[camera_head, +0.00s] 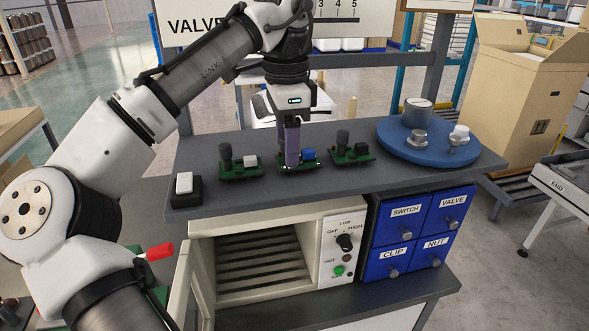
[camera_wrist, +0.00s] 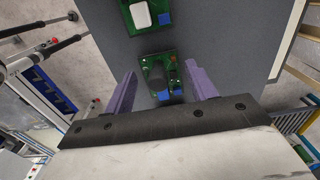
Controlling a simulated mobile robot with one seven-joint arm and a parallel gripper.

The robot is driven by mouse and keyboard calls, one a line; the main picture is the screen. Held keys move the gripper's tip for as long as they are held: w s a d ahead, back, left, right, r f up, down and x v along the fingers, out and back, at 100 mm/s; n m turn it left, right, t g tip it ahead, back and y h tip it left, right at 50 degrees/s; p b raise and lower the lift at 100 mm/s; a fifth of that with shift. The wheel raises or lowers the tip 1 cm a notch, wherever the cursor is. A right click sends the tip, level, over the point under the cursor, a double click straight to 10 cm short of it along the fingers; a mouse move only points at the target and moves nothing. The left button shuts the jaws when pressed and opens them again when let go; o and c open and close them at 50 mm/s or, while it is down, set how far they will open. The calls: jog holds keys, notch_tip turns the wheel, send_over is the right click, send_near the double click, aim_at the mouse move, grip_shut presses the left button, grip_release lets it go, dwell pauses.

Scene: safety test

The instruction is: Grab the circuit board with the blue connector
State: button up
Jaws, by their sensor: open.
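The circuit board with the blue connector (camera_head: 309,154) is the middle one of three green boards on the grey top. My gripper (camera_head: 291,164) points down over this board in the head view, its purple fingers hiding part of it. In the wrist view, my gripper (camera_wrist: 160,70) is open, with a finger on each side of a green board (camera_wrist: 150,66) with a dark cylinder and blue parts. I cannot tell whether the fingers touch it. The left board has a white connector (camera_head: 250,161), and the right board a black one (camera_head: 361,149).
A blue round stand (camera_head: 390,138) with metal parts is at the right end of the top. A white switch on a black base (camera_head: 185,187) is at the left front corner. Below are an open oven-like box (camera_head: 340,215) and blue labelled drawers (camera_head: 420,225).

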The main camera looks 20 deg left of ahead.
notch_tip(320, 180, down, 3)
jog(key=shift+r+b, duration=0.2)
jog(key=shift+b, duration=1)
jog(key=shift+r, duration=0.1)
jog(key=c, duration=0.7)
jog(key=shift+r, duration=0.1)
